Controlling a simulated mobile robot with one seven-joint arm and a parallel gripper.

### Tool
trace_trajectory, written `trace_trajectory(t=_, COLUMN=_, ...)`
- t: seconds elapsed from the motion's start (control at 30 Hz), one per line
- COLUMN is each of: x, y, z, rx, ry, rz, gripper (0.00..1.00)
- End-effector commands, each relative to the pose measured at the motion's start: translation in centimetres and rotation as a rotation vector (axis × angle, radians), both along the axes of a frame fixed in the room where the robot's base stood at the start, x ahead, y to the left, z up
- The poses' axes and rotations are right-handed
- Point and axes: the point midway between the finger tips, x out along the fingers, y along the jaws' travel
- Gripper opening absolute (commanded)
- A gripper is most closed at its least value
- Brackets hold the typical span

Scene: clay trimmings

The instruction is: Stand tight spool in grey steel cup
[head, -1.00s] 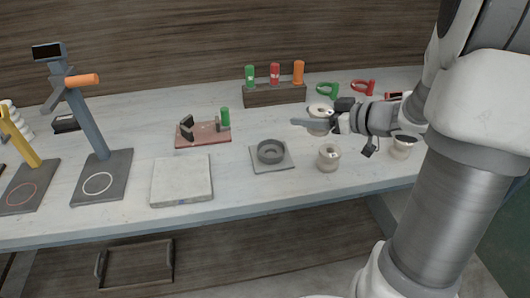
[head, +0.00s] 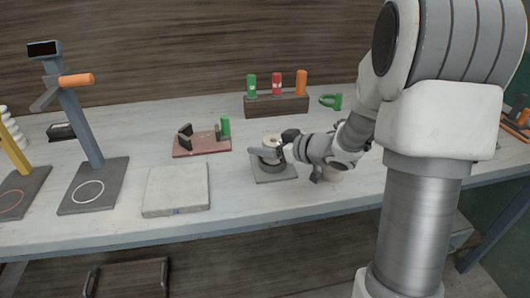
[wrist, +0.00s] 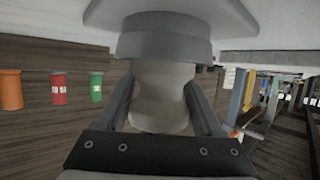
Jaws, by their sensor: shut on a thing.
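The pale spool (head: 271,140) is upright between the fingers of my gripper (head: 268,153), which is shut on it. In the wrist view the spool (wrist: 163,97) fills the gap between the two fingers (wrist: 163,108). The grey steel cup (head: 272,168) stands on a square grey base plate (head: 274,178), directly below the spool. In the wrist view the cup's round wall (wrist: 165,48) hides the spool's far end. I cannot tell how deep the spool sits in the cup or whether it touches the bottom.
A pale square slab (head: 176,188) lies left of the cup. A reddish stand with a green piece (head: 202,145) is behind it. A wooden rack (head: 276,104) holds green, red and orange bottles.

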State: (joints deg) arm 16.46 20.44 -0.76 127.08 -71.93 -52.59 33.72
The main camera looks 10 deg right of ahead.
Motion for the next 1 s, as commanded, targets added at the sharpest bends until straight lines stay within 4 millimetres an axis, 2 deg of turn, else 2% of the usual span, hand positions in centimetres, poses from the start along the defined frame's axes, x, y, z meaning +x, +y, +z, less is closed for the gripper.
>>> trace_trajectory(t=0.03, x=0.02, y=0.0, z=-0.9, rx=0.001, ry=-0.001, rz=0.0, gripper=0.0)
trace_trajectory(t=0.43, x=0.03, y=-0.02, z=-1.23, rx=0.001, ry=-0.002, rz=-0.001, gripper=0.0)
trace_trajectory(t=0.47, x=0.01, y=-0.03, z=-1.3, rx=0.0, ry=0.0, rz=-0.001, gripper=0.7)
trace_trajectory(t=0.6, x=0.0, y=-0.04, z=-1.23, rx=0.0, ry=0.0, rz=-0.001, gripper=0.95)
trace_trajectory(t=0.63, x=0.0, y=-0.04, z=-1.23, rx=0.0, ry=0.0, rz=-0.001, gripper=0.98)
trace_trajectory(t=0.87, x=0.01, y=-0.03, z=-1.21, rx=0.0, ry=0.0, rz=-0.001, gripper=0.98)
trace_trajectory(t=1.0, x=-0.09, y=-0.14, z=-0.54, rx=-0.001, ry=-0.002, rz=-0.001, gripper=0.98)
